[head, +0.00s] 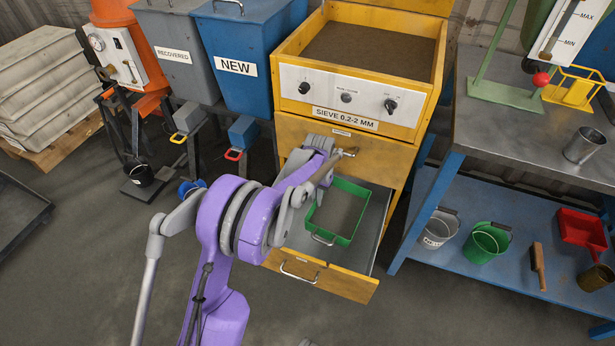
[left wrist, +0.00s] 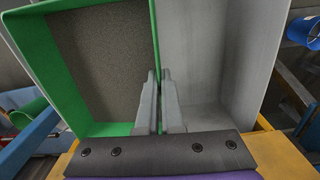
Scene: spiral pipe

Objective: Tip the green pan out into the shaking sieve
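The green pan (head: 345,240) is a rectangular tray with grey-brown grit in it. It stands in the open lower drawer (head: 378,225) of the yellow shaking sieve (head: 388,160). The sieve's open top box holds a brown layer of material. In the left wrist view the pan (left wrist: 118,129) fills the left side and the bare grey drawer floor lies to its right. My left gripper (left wrist: 159,78) has one finger on each side of a pan side wall, with hardly any gap, and looks shut on it. My right gripper is out of view.
Left of the sieve stand a blue NEW bin (head: 243,65) and a grey RECOVERED bin (head: 172,55). To the right is a workbench (head: 500,130) with a metal cup (head: 584,146); its lower shelf holds buckets, a brush and a red scoop.

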